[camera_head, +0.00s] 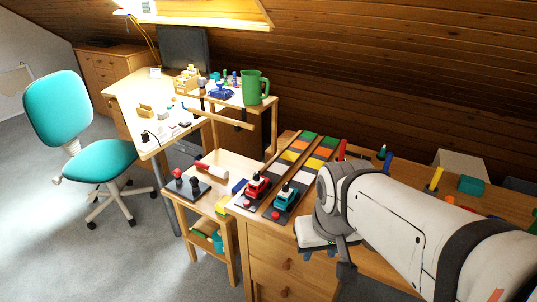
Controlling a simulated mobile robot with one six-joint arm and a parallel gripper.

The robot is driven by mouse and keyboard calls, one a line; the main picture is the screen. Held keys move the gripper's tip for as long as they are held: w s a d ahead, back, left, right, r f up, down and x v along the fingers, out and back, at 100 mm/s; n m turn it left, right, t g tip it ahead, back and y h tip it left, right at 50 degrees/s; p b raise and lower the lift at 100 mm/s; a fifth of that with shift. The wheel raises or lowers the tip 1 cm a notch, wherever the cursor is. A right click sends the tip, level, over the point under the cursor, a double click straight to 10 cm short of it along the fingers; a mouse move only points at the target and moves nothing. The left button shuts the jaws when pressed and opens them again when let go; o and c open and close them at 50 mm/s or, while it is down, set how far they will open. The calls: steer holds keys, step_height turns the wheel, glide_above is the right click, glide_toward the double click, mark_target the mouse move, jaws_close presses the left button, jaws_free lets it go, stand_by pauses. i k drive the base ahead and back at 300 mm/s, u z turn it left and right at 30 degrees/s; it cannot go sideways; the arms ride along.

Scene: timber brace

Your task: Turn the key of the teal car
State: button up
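The teal car (287,197) sits at the near end of the right lane of a striped two-lane track (300,160) on a wooden cabinet.
Red knobs (275,214) stand at the track's near end. My arm covers much of the cabinet top to the right, where a yellow peg (436,178) and a teal block (471,185) stand. A low wooden table (218,170) with a dark lever box (187,187) adjoins at left.

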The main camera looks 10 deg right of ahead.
mark_target(285, 189)
steer(key=u, duration=2)
steer(key=k, duration=0.55)
steer(key=z, duration=1.05)
steer(key=i, duration=1)
steer(key=u, duration=0.05)
